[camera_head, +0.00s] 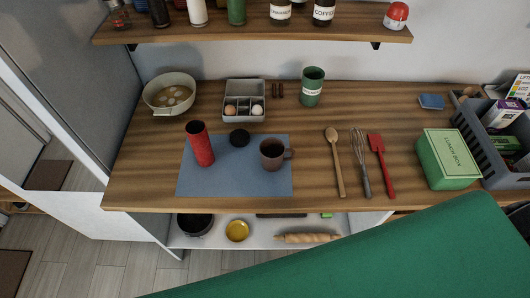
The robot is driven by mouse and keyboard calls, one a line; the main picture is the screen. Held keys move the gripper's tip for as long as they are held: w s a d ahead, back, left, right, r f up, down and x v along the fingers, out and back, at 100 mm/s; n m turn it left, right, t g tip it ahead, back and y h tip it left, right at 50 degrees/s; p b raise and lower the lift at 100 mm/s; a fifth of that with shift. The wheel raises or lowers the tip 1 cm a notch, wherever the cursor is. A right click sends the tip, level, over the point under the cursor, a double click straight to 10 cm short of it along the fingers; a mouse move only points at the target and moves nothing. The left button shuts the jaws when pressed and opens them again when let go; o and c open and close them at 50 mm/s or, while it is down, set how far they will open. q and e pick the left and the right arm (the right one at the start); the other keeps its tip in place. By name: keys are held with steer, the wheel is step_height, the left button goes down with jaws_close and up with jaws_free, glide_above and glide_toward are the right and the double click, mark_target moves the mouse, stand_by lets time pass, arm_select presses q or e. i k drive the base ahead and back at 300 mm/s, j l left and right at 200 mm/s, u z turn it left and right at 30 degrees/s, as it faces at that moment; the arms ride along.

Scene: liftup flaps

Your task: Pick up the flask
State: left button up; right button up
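The flask (201,145) looks like a tall red cylinder with a dark open top. It stands upright on the left part of a blue-grey mat (235,182) on the wooden counter. A round black lid-like piece (239,138) lies to its right, near the mat's back edge. A dark brown mug (272,155) stands on the mat further right, apart from the flask. Neither of my grippers can be made out in the head view. Nothing touches the flask.
A pot (170,96) and an egg box (243,100) stand behind the mat, with a green canister (312,88). Utensils (364,165), a green lunch box (449,158) and a grey crate (488,150) are right. A shelf (255,27) overhangs the back. A large green surface (400,258) hides the lower right.

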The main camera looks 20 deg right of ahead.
mark_target(200, 144)
steer(key=k+l+z, duration=0.15)
steer(key=k+l, duration=0.15)
steer(key=k+l+z, duration=0.1)
steer(key=k+l, duration=0.2)
steer(key=l, duration=0.2)
steer(key=k+l+z, duration=0.15)
steer(key=l, duration=0.3)
steer(key=k, duration=0.1)
